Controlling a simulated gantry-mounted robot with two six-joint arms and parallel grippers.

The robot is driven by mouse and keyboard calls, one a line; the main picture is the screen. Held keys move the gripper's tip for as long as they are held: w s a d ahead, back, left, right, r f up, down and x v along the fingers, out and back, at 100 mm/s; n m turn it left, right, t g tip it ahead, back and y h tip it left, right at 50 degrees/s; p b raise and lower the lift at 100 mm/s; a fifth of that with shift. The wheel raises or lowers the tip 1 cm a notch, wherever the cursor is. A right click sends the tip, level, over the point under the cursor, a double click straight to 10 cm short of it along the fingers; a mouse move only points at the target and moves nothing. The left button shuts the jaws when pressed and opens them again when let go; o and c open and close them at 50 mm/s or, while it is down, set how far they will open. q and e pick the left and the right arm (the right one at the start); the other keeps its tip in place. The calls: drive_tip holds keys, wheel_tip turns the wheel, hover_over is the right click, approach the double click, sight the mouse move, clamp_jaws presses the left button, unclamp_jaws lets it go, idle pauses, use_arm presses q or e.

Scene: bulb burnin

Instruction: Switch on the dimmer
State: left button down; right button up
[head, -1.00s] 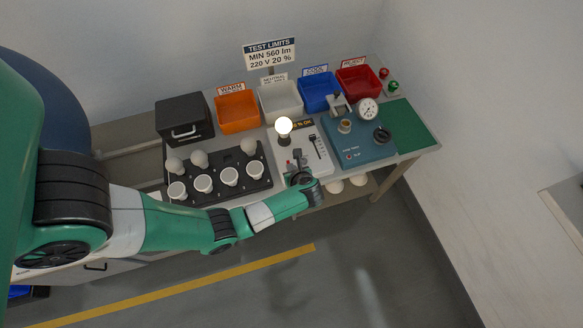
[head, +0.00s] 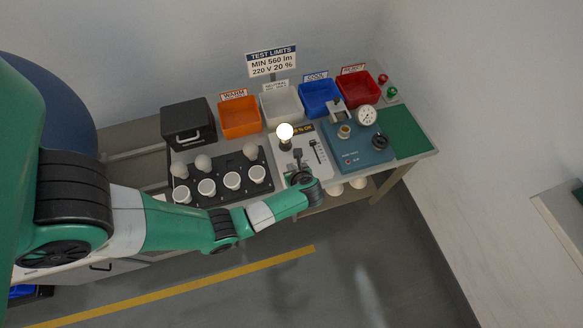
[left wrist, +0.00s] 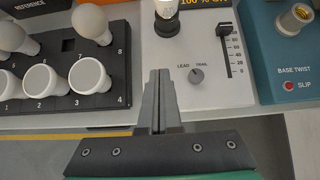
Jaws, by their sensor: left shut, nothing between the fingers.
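The dimmer (head: 281,162) is a white panel at the middle of the bench, also in the left wrist view (left wrist: 218,97). It carries a black slider (left wrist: 229,60) near the top of its scale, a LEAD/TRAIL knob (left wrist: 196,75) and a dark display (left wrist: 205,3) that reads 100 % ON. A glowing bulb (head: 285,131) stands in its socket at the back; its base shows in the wrist view. My left gripper (left wrist: 158,75) is shut and empty over the panel's front left part, left of the knob. Its fingers hide part of the panel. My right gripper is not in view.
A blue base-twist tester (head: 360,157) with a gauge is right. Orange, white, blue and red bins line the back. A green mat (head: 410,137) lies at the right end.

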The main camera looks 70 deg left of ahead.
use_arm(q)
wheel_tip(320, 180, up, 8)
drive_tip(key=a+p, duration=0.2)
drive_tip(key=p, duration=0.4)
drive_tip(key=shift+a+p, duration=0.15)
drive_tip(key=shift+p, duration=0.15)
